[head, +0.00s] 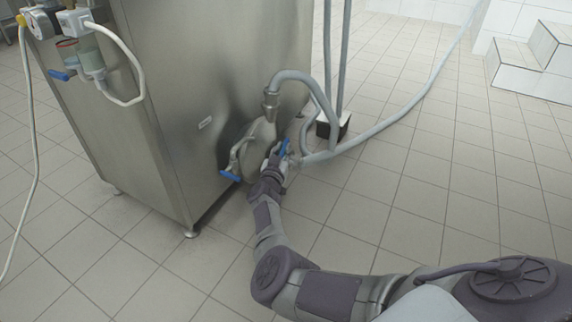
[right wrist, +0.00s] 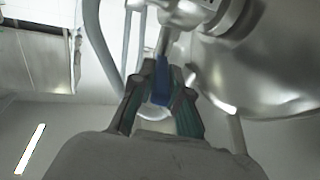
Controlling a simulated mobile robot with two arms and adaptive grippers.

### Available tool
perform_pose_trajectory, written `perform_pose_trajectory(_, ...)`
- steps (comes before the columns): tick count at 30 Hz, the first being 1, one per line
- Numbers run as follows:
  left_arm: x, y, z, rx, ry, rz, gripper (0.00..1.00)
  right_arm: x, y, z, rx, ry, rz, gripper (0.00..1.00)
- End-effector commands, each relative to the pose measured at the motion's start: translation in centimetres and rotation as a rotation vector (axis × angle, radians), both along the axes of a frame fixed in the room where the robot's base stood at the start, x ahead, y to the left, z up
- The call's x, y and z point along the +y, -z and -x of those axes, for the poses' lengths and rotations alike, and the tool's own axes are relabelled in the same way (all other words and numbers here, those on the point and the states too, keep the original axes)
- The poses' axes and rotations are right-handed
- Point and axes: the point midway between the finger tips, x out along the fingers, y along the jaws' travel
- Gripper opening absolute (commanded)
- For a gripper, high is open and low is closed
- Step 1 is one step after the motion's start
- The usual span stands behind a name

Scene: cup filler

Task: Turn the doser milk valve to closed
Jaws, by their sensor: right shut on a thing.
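A blue valve handle (head: 284,147) sits at the pipe fittings low on the side of the steel machine (head: 215,95). My right gripper (head: 277,160) reaches it from the front. In the right wrist view the two fingers of the right gripper (right wrist: 161,72) are on both sides of the blue handle (right wrist: 160,88) and shut on it. The handle's grey stem runs up from between the fingers to a metal pipe fitting. In the head view my gripper hides part of the handle and valve. My left gripper is not in view.
A second blue handle (head: 230,175) sticks out just left of my gripper. A grey hose (head: 312,83) arches over the rounded metal housing (head: 262,134), and another hose (head: 395,115) runs right. A third blue handle (head: 59,75) is at upper left. The tiled floor (head: 440,190) at right is clear.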

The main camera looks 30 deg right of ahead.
Motion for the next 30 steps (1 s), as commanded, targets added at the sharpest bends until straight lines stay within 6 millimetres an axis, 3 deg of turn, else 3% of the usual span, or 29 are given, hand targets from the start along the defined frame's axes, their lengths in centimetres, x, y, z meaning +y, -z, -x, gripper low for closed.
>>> perform_pose_trajectory(1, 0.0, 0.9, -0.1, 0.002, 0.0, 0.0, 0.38, 0.4, 0.4, -0.4, -0.002, 0.017, -0.005, 0.0)
perform_pose_trajectory(7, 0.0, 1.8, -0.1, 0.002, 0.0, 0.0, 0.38, 0.2, 0.2, -0.7, -0.001, 0.088, -0.003, 0.0)
perform_pose_trajectory(25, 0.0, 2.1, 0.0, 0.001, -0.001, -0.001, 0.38, 0.0, -0.1, -0.8, 0.0, 0.124, 0.0, 0.0)
perform_pose_trajectory(26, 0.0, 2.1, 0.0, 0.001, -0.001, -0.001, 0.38, 0.0, -0.1, -0.8, 0.0, 0.124, 0.0, 0.17)
perform_pose_trajectory(30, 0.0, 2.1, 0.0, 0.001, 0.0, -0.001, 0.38, 0.0, -0.1, -0.8, 0.0, 0.126, 0.0, 0.4)
